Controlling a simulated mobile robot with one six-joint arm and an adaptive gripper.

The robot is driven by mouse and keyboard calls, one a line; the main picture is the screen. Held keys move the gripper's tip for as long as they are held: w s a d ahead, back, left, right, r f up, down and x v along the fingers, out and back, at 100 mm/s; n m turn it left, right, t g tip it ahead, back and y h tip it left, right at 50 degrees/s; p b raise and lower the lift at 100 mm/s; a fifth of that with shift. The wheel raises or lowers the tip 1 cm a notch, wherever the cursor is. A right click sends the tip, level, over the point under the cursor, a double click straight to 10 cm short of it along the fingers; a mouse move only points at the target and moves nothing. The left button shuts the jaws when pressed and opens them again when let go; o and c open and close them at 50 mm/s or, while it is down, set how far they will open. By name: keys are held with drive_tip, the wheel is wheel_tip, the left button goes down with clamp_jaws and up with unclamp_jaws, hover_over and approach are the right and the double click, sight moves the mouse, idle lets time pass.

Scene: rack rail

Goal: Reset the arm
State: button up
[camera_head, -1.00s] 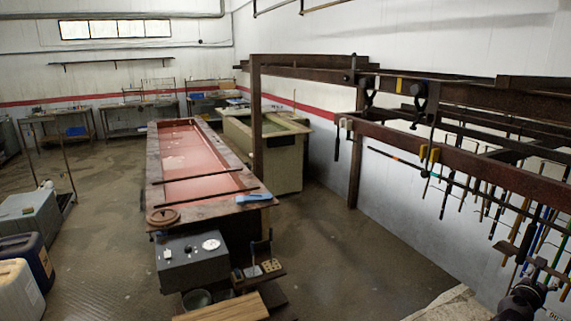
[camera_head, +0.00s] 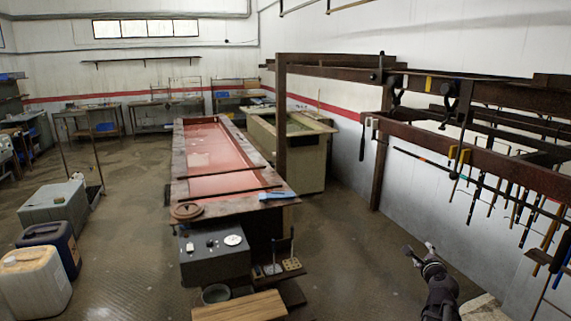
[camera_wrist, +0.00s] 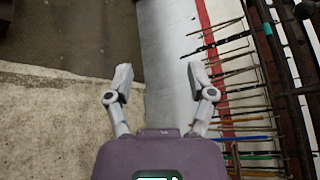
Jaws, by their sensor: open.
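My gripper (camera_head: 420,251) shows at the lower right of the head view, in front of the white wall and left of the hanging rods. In the wrist view its two fingers (camera_wrist: 157,80) are spread apart with nothing between them. It is open and empty. It touches nothing that I can see. Part of my dark arm shows below it in the head view.
A brown rack (camera_head: 480,148) with hanging rods (camera_head: 497,200) runs along the right wall. A long tank with a red inside (camera_head: 207,150) stands mid-room, a grey box (camera_head: 214,257) at its near end. Jugs (camera_head: 35,285) stand at left. Floor between tank and rack is clear.

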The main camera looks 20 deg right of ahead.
drive_tip(key=w+a+f+n+g+y, duration=0.1)
drive_tip(key=w+a+f+n+y, duration=0.3)
drive_tip(key=a, duration=0.5)
drive_tip(key=w+a+f+n+g+y+b, duration=0.1)
drive_tip(key=w+a+f+n+g+y, duration=0.15)
drive_tip(key=a+n, duration=0.55)
drive_tip(key=w+a+f+n+g+y, duration=0.1)
drive_tip(key=w+a+f+n+y, duration=0.25)
drive_tip(key=a, duration=0.75)
drive_tip(key=s+a+f+n+g, duration=0.2)
drive_tip(key=s+a+n+g, duration=0.1)
drive_tip(key=a+n, duration=0.2)
drive_tip(key=s+a+f+n+g+h+b, duration=0.1)
drive_tip(key=s+a+f+n+g, duration=0.2)
drive_tip(key=a, duration=0.6)
drive_tip(key=s+a+f+n+g+b, duration=0.1)
drive_tip(key=s+a+f+n+g, duration=0.2)
drive_tip(key=a+n, duration=0.3)
drive_tip(key=shift+s+a+n+h, duration=0.4)
drive_tip(key=shift+s+a, duration=0.1)
drive_tip(key=shift+a, duration=0.35)
